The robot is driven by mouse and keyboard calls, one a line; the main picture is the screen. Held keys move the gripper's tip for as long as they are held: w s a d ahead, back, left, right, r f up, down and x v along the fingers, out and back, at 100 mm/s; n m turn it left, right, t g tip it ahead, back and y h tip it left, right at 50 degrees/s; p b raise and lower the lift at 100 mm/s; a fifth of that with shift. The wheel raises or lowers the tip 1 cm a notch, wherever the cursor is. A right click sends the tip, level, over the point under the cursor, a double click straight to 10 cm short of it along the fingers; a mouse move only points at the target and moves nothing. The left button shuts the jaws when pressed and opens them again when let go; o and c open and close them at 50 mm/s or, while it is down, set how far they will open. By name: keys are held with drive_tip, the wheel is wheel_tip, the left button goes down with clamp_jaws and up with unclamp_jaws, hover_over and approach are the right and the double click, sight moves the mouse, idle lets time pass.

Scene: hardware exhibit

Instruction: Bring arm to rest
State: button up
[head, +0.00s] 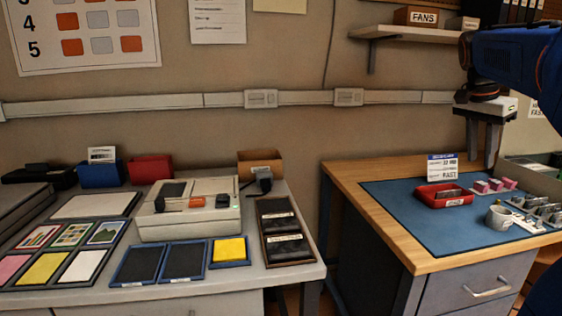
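My blue arm (515,57) reaches in from the right edge at the upper right. My gripper (483,150) hangs from it, pointing down, above the back part of the right-hand desk. Its two grey fingers look apart, with nothing seen between them. It is clear of the desk top and of the things on it.
The wooden desk (343,173) has a blue mat (412,217) with a red tray (444,196), a white mug (499,217), pink blocks (488,186) and small metal parts. A shelf (405,33) is behind the arm. A grey table (290,281) at left holds a boxy device (190,222).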

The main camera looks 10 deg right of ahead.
drive_tip(key=s+a+f+n+t, duration=0.1)
drive_tip(key=s+a+f+n, duration=0.25)
drive_tip(key=a, duration=0.25)
drive_tip(key=s+a+f+n+t+y, duration=0.1)
drive_tip(key=s+a+f+n, duration=0.1)
drive_tip(key=a+f, duration=0.3)
drive_tip(key=s+a+f+n, duration=0.3)
drive_tip(key=a, duration=0.4)
drive_tip(key=s+a+f+n+t+y, duration=0.1)
drive_tip(key=s+a+f+n, duration=0.2)
drive_tip(key=f, duration=0.4)
drive_tip(key=s+a+f+n+t+y, duration=0.1)
drive_tip(key=s+a+f+n, duration=0.3)
drive_tip(key=s+a+f, duration=0.2)
wheel_tip(320, 180, down, 2)
drive_tip(key=s, duration=0.2)
drive_tip(key=shift+s+a+f, duration=0.15)
drive_tip(key=shift+s+a, duration=0.1)
drive_tip(key=shift+s, duration=0.05)
